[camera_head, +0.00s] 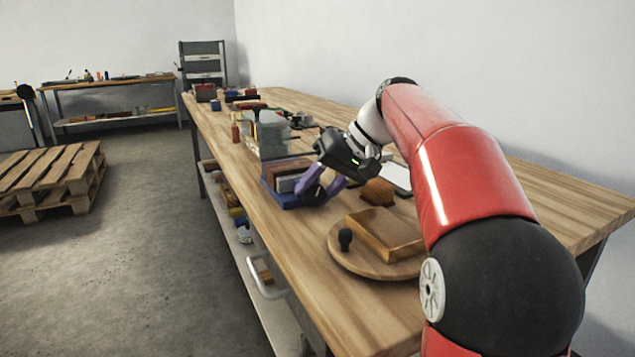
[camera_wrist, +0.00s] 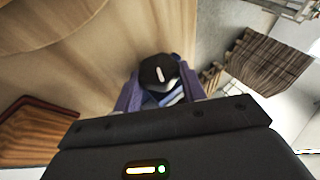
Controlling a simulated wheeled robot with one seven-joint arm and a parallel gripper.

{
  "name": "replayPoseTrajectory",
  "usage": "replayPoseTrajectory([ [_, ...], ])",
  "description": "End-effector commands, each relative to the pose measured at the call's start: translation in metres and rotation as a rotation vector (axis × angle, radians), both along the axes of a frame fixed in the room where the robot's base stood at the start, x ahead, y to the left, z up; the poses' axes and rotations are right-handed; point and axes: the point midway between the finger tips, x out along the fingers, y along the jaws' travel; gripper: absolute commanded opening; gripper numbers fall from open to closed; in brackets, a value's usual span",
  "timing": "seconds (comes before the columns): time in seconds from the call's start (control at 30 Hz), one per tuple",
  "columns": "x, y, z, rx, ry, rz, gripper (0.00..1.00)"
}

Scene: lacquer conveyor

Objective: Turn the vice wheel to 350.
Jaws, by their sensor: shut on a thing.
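The vice (camera_head: 283,197) is blue and stands near the front edge of the wooden bench, with blocks in its jaws. Its wheel (camera_head: 313,178) is dark and faces the near side. In the wrist view the wheel (camera_wrist: 158,70) is black with a short white mark, close to upright in the picture. My gripper (camera_head: 323,187) has purple fingers, shut on the wheel from both sides; they also show in the wrist view (camera_wrist: 158,92). No scale or number can be read. Most of the vice is hidden behind the gripper and wheel in the wrist view.
A round wooden board (camera_head: 345,262) with a brown block (camera_head: 385,234) and a dark knob lies nearer on the bench (camera_head: 300,275). A ribbed brown block (camera_head: 378,193) and a white panel (camera_head: 398,178) are right of the vice. A clear panel (camera_head: 272,140) stands behind it.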

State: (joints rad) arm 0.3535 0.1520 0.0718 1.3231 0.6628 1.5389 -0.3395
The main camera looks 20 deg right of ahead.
Motion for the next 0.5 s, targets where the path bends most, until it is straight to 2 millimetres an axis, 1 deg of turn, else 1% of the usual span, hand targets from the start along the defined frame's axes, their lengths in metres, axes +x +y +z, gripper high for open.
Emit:
replayPoseTrajectory([
  [0.2,0.0004,-0.0008,0.0002,0.049,0.008,-0.001,0.18],
  [0.5,0.0004,-0.0007,-0.0003,0.056,0.009,0.000,0.18],
])
